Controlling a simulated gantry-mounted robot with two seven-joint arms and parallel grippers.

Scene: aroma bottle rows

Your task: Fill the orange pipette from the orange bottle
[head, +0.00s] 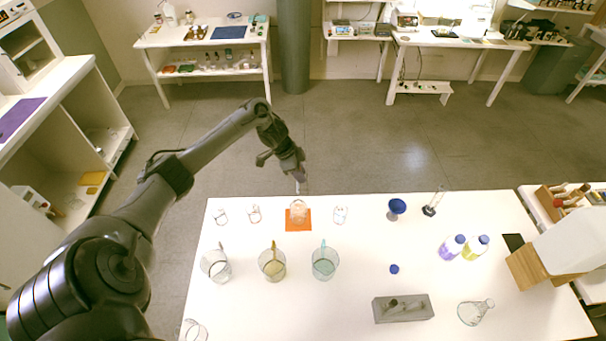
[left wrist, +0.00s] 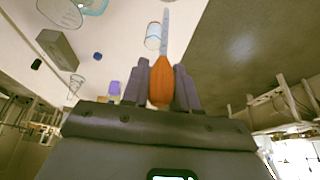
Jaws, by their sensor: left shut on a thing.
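My left gripper (head: 292,165) is above and just behind the far edge of the white table. In the left wrist view its fingers (left wrist: 162,75) are shut on the orange bulb of the pipette (left wrist: 160,89). The clear stem points away from the fingers; its tip also shows below the gripper in the head view (head: 297,187). The bottle on the orange mat (head: 292,227), a small clear bottle with an orange tint (head: 298,208), stands just below the pipette in the head view. The tip looks apart from it. Liquid in the stem cannot be made out.
Small bottles (head: 254,213) (head: 340,214) stand on both sides of the mat.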

